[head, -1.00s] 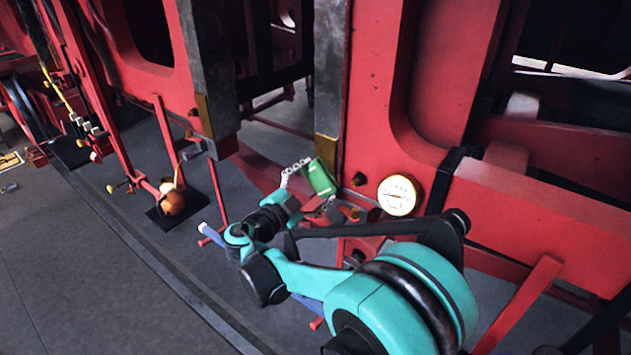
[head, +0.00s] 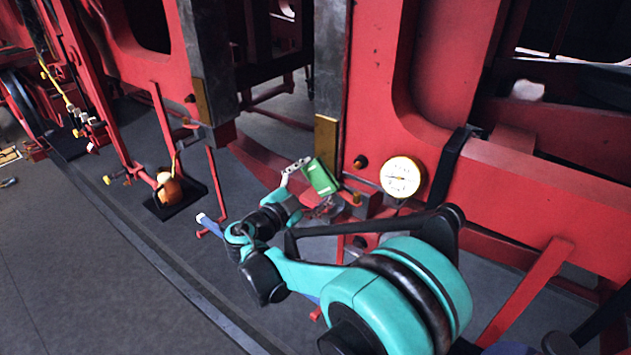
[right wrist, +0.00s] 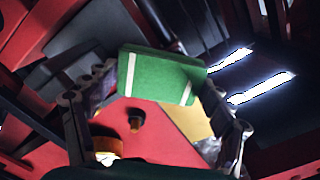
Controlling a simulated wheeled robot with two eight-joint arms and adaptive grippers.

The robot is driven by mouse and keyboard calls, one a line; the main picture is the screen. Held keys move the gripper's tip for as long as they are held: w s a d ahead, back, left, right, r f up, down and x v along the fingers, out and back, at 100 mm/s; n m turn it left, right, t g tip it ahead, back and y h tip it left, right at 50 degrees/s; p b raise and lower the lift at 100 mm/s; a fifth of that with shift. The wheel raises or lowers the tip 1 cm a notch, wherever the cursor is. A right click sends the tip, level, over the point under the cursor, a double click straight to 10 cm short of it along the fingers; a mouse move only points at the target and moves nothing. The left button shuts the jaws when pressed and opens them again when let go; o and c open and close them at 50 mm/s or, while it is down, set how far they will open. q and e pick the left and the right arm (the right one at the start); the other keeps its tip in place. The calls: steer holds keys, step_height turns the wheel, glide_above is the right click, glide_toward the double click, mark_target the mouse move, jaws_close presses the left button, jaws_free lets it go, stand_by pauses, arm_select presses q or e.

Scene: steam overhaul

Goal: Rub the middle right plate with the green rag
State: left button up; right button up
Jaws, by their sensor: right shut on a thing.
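My right gripper (head: 305,178) is shut on the green rag (head: 321,180), a block-like green piece with pale stripes. In the right wrist view the rag (right wrist: 158,78) spans between the two fingers. The middle right plate, a brass-coloured plate (head: 326,138), sits low on the right grey upright, just above the rag in the head view. A yellowish surface, probably this plate (right wrist: 192,122), shows partly behind the rag in the wrist view. I cannot tell whether rag and plate touch. Another brass plate (head: 201,101) is on the left grey upright. My left gripper is not in view.
A round white gauge (head: 401,177) and a dark knob (head: 360,161) are on the red frame right of the rag. Red bars and a black tray (head: 189,201) with an orange-brown object (head: 169,190) stand to the left. The grey floor at lower left is mostly clear.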

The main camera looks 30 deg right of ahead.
steer(key=shift+v, duration=3)
steer(key=shift+v, duration=1.5)
